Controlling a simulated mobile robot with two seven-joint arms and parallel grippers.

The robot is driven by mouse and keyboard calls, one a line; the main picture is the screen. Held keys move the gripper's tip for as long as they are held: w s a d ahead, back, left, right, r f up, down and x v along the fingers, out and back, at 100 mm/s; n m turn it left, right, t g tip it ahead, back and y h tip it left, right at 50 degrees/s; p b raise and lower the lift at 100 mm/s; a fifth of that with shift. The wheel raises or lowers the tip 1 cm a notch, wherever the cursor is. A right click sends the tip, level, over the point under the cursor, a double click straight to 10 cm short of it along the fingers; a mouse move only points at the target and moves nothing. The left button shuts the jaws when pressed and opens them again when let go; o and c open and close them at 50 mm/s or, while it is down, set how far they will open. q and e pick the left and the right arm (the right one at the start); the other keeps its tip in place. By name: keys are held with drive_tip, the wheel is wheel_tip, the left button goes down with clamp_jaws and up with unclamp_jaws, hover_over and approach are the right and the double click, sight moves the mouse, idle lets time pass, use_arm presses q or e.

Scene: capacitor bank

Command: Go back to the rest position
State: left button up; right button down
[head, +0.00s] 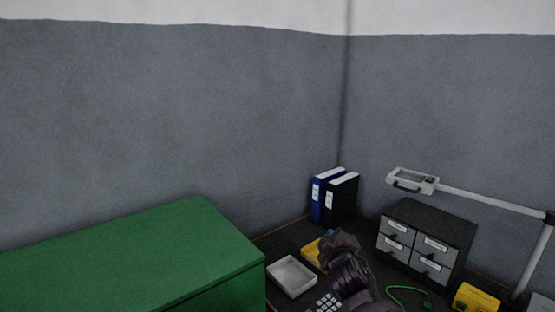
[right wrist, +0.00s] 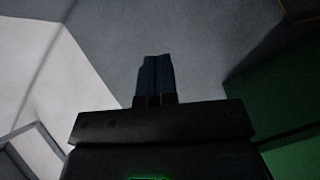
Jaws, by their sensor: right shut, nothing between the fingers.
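My right gripper (head: 331,234) shows in the head view at the lower middle, dark, in front of the desk with its arm coming up from the bottom edge. In the right wrist view its two dark blue fingers (right wrist: 154,75) stand side by side, shut, with nothing between them. My left gripper is in neither view.
A large green cabinet (head: 130,258) fills the lower left. On the dark desk are a white tray (head: 291,277), blue (head: 318,196) and black binders (head: 343,200), a drawer unit (head: 427,242), a green cable (head: 405,291), yellow items (head: 474,298) and a lamp (head: 412,181).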

drive_tip(key=s+d+f+m+g, duration=0.1)
drive_tip(key=s+d+f+m, duration=0.2)
drive_tip(key=s+f, duration=0.5)
drive_tip(key=s+d+f+m+g, duration=0.2)
drive_tip(key=s+d+f+m, duration=0.2)
drive_tip(key=s, duration=1.4)
drive_tip(key=s+d+f+m+g, duration=0.2)
drive_tip(key=s+d+f+m, duration=0.2)
drive_tip(key=s+f, duration=0.9)
drive_tip(key=shift+s+d, duration=0.35)
drive_tip(key=shift+d, duration=0.8)
